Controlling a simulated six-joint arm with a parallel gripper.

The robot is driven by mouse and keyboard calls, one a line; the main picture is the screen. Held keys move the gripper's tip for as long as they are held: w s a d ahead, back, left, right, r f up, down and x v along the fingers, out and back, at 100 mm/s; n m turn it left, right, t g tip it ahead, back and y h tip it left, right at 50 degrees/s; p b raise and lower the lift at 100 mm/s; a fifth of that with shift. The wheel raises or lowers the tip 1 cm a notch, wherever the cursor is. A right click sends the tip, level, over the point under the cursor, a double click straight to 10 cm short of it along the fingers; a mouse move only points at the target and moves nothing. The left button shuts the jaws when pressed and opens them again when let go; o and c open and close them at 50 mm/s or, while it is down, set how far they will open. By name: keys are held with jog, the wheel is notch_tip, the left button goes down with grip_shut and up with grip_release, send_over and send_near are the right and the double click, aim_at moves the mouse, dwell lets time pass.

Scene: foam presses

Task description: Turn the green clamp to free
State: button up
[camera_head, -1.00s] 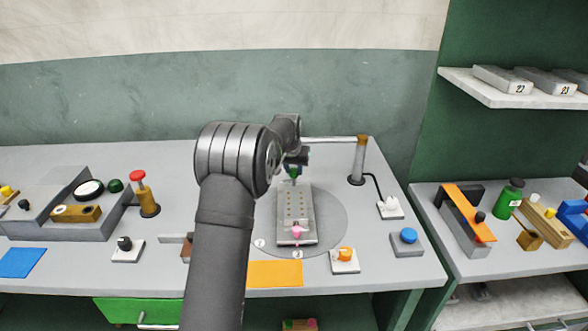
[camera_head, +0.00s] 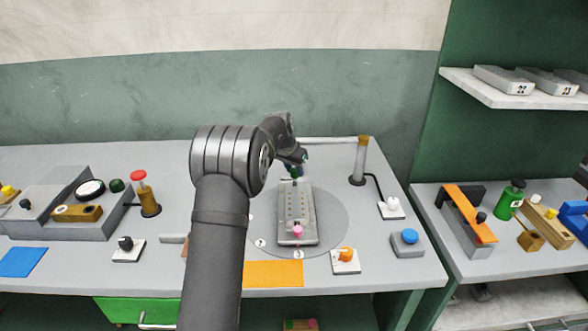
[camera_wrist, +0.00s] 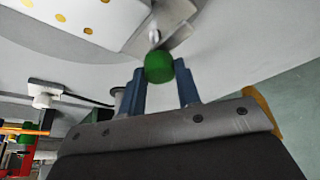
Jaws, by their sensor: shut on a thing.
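The green clamp (camera_wrist: 159,67) has a round green knob on a metal stem, at the far end of the grey mould (camera_head: 285,212) with its rows of small holes. In the wrist view its knob sits between the blue fingertips of my gripper (camera_wrist: 161,80). My gripper is shut on this knob. In the head view my gripper (camera_head: 298,168) is at the mould's far end, tilted, and hides part of the green clamp. A pink clamp (camera_head: 297,231) is at the mould's near end.
The mould lies on a round grey plate (camera_head: 335,220). A post with a brown top (camera_head: 360,160) stands behind right. An orange-knobbed switch (camera_head: 345,256), an orange mat (camera_head: 273,274) and a blue button (camera_head: 410,237) lie around the plate. Shelves are at right.

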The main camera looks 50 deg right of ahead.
jog(key=o, duration=1)
jog(key=shift+c, duration=0.2)
jog(key=v, duration=1.7)
jog(key=shift+r, duration=0.1)
jog(key=x, duration=1.7)
